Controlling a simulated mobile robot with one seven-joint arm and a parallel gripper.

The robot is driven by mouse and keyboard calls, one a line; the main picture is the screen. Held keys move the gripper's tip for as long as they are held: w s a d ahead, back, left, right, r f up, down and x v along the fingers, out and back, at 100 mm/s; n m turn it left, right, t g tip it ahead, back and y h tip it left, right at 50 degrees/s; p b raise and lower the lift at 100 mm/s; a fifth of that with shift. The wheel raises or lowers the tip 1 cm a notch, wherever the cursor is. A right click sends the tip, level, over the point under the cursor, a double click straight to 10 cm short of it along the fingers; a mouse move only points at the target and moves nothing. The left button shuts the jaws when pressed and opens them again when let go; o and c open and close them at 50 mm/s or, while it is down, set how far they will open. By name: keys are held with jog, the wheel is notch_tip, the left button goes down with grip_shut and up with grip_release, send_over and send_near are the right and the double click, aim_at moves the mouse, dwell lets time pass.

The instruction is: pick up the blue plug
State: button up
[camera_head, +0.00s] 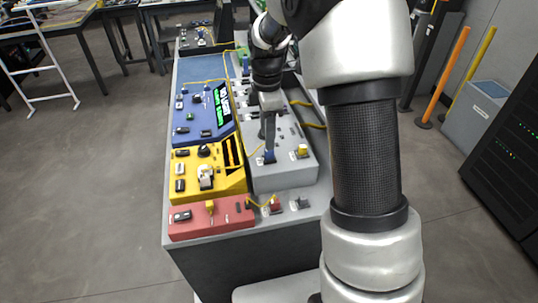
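A small blue plug (269,156) shows on the front part of the grey panel box (285,175). My gripper (268,143) reaches down from above, with its lower end right over the blue plug. At this size I cannot tell whether the fingers are open or shut, or whether they touch the plug. My arm crosses the right half of the view and hides part of the grey box and the bench behind it.
Left of the grey box stand a blue box (190,130), a yellow box (184,188) and a red box (227,218). A yellow plug (302,149) is right of the blue plug. Yellow cables (307,126) run along the right.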

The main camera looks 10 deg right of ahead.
aim_at(269, 154)
jog(key=shift+d+f, duration=0.15)
jog(key=shift+f, duration=1.2)
jog(key=shift+d+f, duration=0.1)
jog(key=shift+f, duration=1.25)
jog(key=shift+c, duration=0.5)
grip_shut()
